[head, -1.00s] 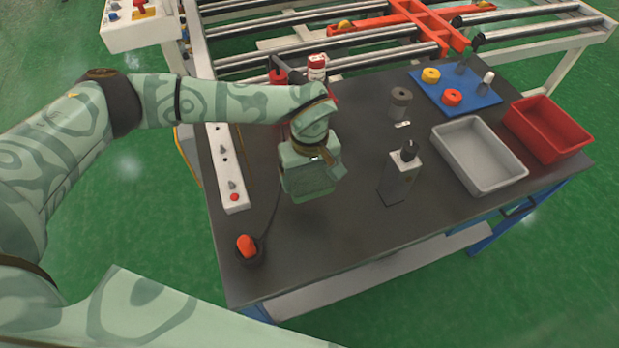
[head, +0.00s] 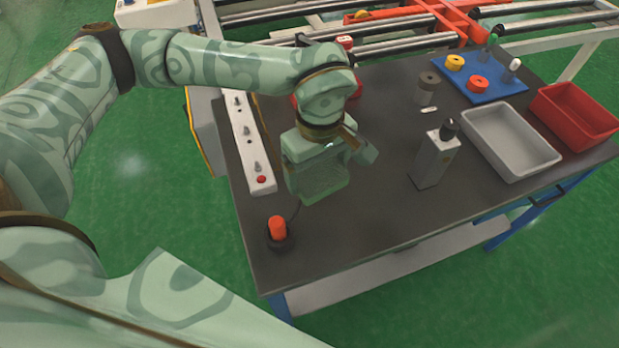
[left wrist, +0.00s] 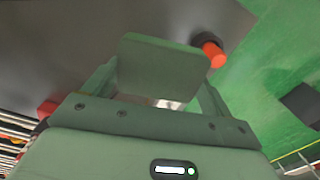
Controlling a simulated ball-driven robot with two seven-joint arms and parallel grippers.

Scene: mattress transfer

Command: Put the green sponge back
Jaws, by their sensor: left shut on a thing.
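My left gripper (head: 319,182) hangs over the left part of the dark table (head: 375,205). In the left wrist view, it is shut on a flat, dull green block, the green sponge (left wrist: 160,68), which spans the gap between the two fingers. The sponge's colour is close to the gripper's, so in the head view I cannot clearly tell them apart at the hand's lower end. I cannot tell how high the hand is above the table. My right gripper is not in view.
An orange-topped knob (head: 277,229) stands near the front left corner, beside a white switch strip (head: 252,150). The table's front middle is clear.

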